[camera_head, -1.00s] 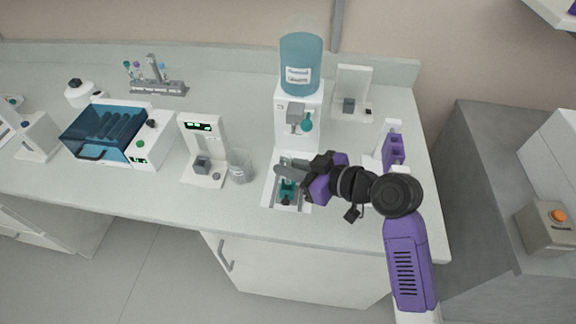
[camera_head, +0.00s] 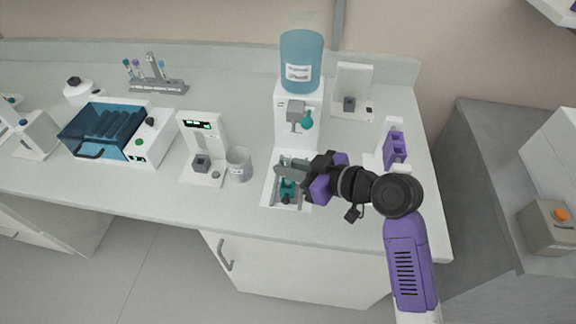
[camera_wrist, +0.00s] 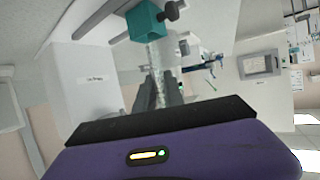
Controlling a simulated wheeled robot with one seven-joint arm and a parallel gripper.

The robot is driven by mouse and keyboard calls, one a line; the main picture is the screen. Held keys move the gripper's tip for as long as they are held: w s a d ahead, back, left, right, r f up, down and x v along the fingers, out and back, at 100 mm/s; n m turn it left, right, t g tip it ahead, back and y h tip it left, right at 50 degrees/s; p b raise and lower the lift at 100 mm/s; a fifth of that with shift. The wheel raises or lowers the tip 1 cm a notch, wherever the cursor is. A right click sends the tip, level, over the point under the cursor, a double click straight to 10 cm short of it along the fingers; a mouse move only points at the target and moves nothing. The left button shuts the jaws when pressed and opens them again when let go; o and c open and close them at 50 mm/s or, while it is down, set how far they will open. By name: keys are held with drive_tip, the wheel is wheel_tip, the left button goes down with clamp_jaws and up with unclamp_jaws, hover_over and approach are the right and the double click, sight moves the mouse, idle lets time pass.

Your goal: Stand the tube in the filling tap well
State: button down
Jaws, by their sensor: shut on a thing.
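My gripper (camera_head: 284,168) reaches in from the right, level above the front of the filling station (camera_head: 298,138). In the wrist view my gripper (camera_wrist: 162,92) is shut on a clear tube (camera_wrist: 157,58). The teal well block (camera_head: 288,188) lies on the station's base, just below and in front of the fingers. In the wrist view the tube meets or overlaps the teal block (camera_wrist: 146,20); I cannot tell whether it is inside it. The teal tap (camera_head: 308,122) is behind the gripper, under the blue bottle (camera_head: 301,62). The tube is hidden in the head view.
A clear beaker (camera_head: 239,165) and a white device (camera_head: 203,150) stand left of the station. A blue-lidded machine (camera_head: 105,130) and a tube rack (camera_head: 158,85) are farther left. A purple holder (camera_head: 395,150) stands right, near my arm. The front counter strip is clear.

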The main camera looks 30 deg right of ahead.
drive_tip(key=shift+f, duration=0.15)
drive_tip(key=shift+f+b, duration=0.35)
drive_tip(key=shift+b, duration=0.1)
drive_tip(key=shift+f+b, duration=0.6)
drive_tip(key=shift+f, duration=0.15)
idle(0.4)
drive_tip(key=c, duration=1.3)
unclamp_jaws()
drive_tip(key=shift+c, duration=0.2)
drive_tip(key=b+v, duration=0.1)
drive_tip(key=v, duration=0.7)
